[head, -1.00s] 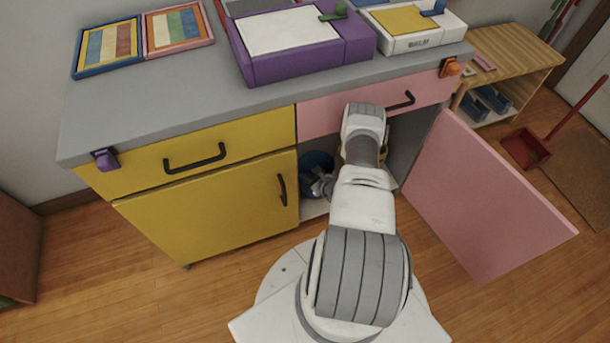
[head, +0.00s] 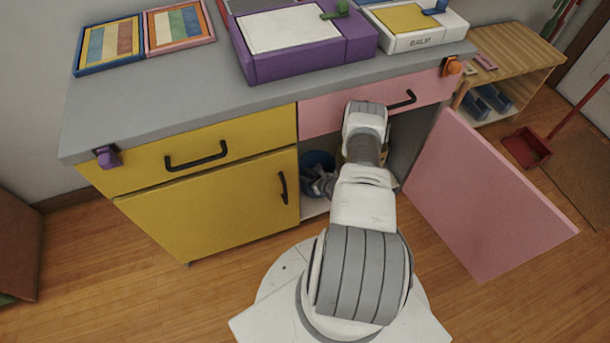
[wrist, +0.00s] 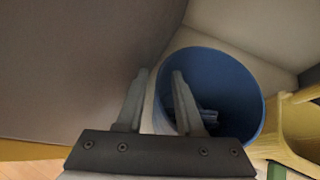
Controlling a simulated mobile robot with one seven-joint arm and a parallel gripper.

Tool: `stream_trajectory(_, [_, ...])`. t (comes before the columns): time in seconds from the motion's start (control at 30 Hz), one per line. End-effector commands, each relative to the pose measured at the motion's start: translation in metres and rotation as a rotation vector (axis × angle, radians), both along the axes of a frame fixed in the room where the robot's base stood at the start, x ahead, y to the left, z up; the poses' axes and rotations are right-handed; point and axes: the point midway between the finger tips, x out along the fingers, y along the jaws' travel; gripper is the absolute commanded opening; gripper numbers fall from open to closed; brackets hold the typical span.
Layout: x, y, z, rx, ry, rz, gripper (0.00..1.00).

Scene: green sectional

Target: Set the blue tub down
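The blue tub (head: 318,159) stands upright on the cabinet floor behind the open pink door, partly hidden by my arm and gripper. In the wrist view the round tub (wrist: 245,90) is seen from above, its rim tilted in the picture. My gripper (wrist: 160,72) is open, its fingers apart. The tub's near-left rim passes between them, with the left finger outside and the right finger over the inside. Gaps show beside the rim. Some dark blue shapes show low in the tub; I cannot tell what they are. In the head view my gripper (head: 320,183) is partly hidden.
A yellow container (wrist: 295,125) stands right of the tub. A grey cabinet wall (wrist: 70,60) is close on the left. The pink door (head: 485,195) is swung open to the right. The grey countertop (head: 150,105) and pink drawer (head: 325,115) are above.

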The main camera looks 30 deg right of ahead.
Motion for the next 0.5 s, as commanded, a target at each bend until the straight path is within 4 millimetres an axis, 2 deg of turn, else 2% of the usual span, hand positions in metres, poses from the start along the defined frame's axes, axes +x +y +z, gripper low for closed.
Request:
stream_trajectory(0.2, [-0.038,-0.006,0.028,0.001,0.001,-0.006,0.36])
stream_trajectory(0.5, [-0.088,-0.012,0.055,-0.001,0.000,-0.003,0.36])
